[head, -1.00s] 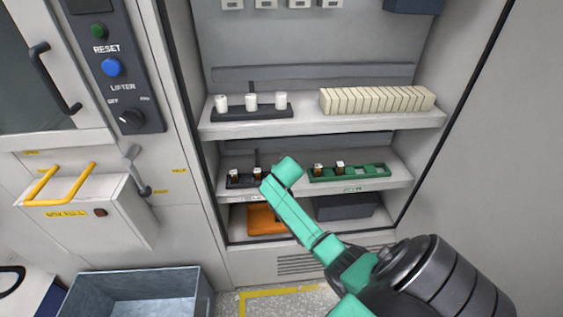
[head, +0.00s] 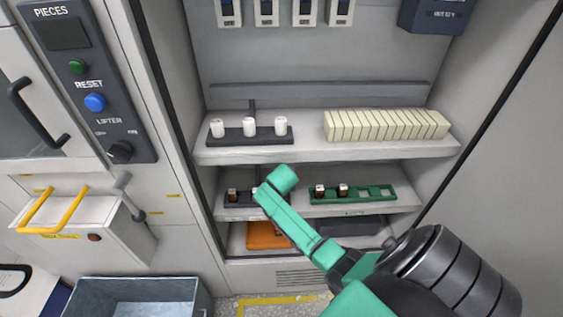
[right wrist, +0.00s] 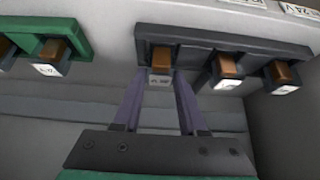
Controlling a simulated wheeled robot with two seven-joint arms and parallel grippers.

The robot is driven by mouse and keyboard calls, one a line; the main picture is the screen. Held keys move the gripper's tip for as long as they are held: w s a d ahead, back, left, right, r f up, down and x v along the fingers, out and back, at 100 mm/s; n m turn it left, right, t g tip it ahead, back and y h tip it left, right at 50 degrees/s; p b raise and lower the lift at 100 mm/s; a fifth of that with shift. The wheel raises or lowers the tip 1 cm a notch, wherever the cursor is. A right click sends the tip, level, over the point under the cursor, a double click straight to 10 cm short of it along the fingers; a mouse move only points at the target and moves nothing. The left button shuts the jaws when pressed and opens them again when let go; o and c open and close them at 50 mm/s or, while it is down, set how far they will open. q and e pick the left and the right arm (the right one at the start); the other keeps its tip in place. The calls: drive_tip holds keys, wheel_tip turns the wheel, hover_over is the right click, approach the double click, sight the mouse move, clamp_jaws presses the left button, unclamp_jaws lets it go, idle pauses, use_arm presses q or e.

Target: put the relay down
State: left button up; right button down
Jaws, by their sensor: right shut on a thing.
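My right gripper (right wrist: 160,84) shows in the right wrist view, its two purple fingers shut on a brown-topped relay (right wrist: 161,58) with a pale label. This relay is at the left end of the dark rack (right wrist: 215,42) there; I cannot tell whether it is fully seated. Two more relays (right wrist: 228,70) stand in the same rack, to its right. In the head view the dark rack (head: 238,204) is on the lower shelf, partly hidden by my green right arm, which also hides the held relay and fingertips. My left gripper is not in view.
A green rack (head: 374,197) with two relays and empty places stands close beside the dark rack. Above are a shelf (head: 305,149) with white bobbins (head: 249,127) and a row of cream blocks (head: 385,125). An orange item (head: 262,236) lies below.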

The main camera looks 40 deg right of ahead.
drive_tip(key=shift+f, duration=0.25)
drive_tip(key=shift+c, duration=2.3)
unclamp_jaws()
drive_tip(key=shift+w+d, duration=0.15)
drive_tip(key=shift+d, duration=0.05)
drive_tip(key=shift+r, duration=0.15)
drive_tip(key=shift+a+r, duration=0.1)
drive_tip(key=shift+r, duration=0.15)
drive_tip(key=v, duration=1.1)
drive_tip(key=shift+s+r, duration=0.25)
drive_tip(key=shift+r, duration=0.05)
